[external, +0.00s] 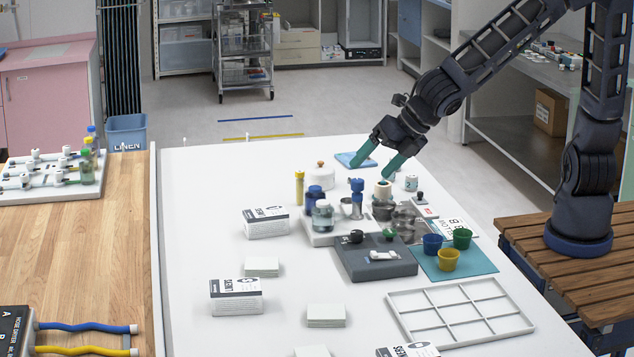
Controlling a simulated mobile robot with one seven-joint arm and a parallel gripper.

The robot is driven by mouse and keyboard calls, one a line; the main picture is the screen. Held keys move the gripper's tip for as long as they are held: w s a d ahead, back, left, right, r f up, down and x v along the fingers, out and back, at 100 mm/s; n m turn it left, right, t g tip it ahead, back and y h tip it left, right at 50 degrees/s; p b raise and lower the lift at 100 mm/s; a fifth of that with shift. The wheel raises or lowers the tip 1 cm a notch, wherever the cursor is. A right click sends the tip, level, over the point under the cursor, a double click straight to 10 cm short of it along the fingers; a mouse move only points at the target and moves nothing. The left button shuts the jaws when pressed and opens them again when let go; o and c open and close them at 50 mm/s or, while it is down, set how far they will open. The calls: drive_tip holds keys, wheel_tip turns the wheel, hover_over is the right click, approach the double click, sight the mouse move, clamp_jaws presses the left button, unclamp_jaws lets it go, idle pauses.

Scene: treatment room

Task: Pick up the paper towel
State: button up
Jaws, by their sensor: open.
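I cannot tell for certain which thing is the paper towel. Flat stacks of pale folded sheets lie on the white table: one stack (262,267) at the middle left, another stack (326,316) nearer the front, and a third (312,351) cut by the bottom edge. A folded blue cloth (350,159) lies near the table's far edge. My gripper (372,171) is open, its teal fingers pointing down and apart. It appears empty, near the blue cloth and behind a metal container with a pale round top (383,188). Its exact height is unclear.
White printed boxes (266,222) stand among the stacks. Jars, a blue-topped grinder (357,190) and metal cups crowd the middle, beside a grey device (375,262). Coloured cups on a teal mat (476,262) and a white divided tray (460,315) lie right. The table's left side is clear.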

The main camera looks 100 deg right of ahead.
drive_tip(key=w+a+r+n+t, duration=0.2)
drive_tip(key=a+r+n+t, duration=0.5)
drive_tip(key=a+r+n, duration=0.6)
drive_tip(key=m, duration=0.2)
approach(330, 311)
drive_tip(key=shift+g, duration=0.3)
drive_tip(key=shift+r+x, duration=0.1)
drive_tip(key=shift+x, duration=2.2)
drive_tip(key=shift+r+x, duration=0.15)
drive_tip(key=shift+x, duration=2.15)
drive_tip(key=c, duration=1)
